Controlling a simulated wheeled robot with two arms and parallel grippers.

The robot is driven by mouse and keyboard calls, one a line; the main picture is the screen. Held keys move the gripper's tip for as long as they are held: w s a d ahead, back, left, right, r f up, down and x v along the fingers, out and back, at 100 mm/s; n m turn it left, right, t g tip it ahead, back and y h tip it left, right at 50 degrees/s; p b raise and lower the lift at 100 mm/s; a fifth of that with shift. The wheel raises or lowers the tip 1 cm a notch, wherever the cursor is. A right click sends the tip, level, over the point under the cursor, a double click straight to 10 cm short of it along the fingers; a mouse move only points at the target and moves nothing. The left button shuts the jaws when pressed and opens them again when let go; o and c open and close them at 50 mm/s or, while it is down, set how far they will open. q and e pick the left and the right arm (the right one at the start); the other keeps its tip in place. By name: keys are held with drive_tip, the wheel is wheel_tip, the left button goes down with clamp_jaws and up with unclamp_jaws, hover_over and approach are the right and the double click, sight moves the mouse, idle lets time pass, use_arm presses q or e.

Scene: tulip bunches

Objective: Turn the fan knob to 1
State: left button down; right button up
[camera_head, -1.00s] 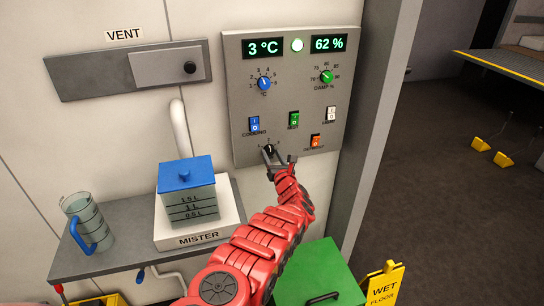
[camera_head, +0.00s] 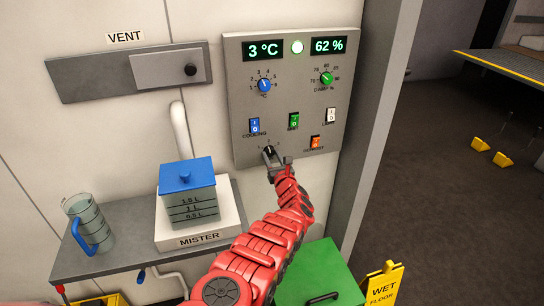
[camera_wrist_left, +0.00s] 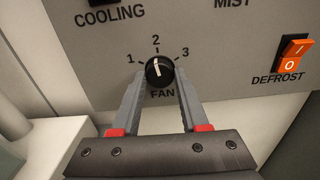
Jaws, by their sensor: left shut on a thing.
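The black fan knob (camera_wrist_left: 160,71) sits low on the grey control panel (camera_head: 243,90), with the marks 1, 2 and 3 around it. Its white pointer line is near upright, leaning slightly left, close to the 2. My left gripper (camera_wrist_left: 158,84) is shut on the knob, one grey finger on each side. In the head view the left gripper (camera_head: 273,160) is at the panel's lower edge and covers part of the knob and its label. My right gripper is not in view.
The panel also has a blue dial (camera_head: 264,85), a green dial (camera_head: 327,78) and several rocker switches, with the orange defrost switch (camera_wrist_left: 293,54) right of the knob. A mister (camera_head: 188,195) and a jug (camera_head: 88,225) stand on the shelf at left.

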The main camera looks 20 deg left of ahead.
use_arm(q)
drive_tip(key=shift+n, duration=0.4)
drive_tip(key=shift+a+n, duration=0.1)
drive_tip(key=shift+n, duration=0.2)
drive_tip(key=shift+f+n+b, duration=0.1)
drive_tip(key=shift+n+b, duration=0.25)
drive_tip(key=shift+n, duration=0.55)
drive_tip(key=n+b, duration=0.4)
drive_tip(key=shift+f+n, duration=0.15)
drive_tip(key=shift+n, duration=0.25)
drive_tip(key=shift+r+n+b, duration=0.2)
drive_tip(key=shift+n+b, duration=0.55)
drive_tip(key=shift+n, duration=0.25)
drive_tip(key=shift+c, duration=2.1)
unclamp_jaws()
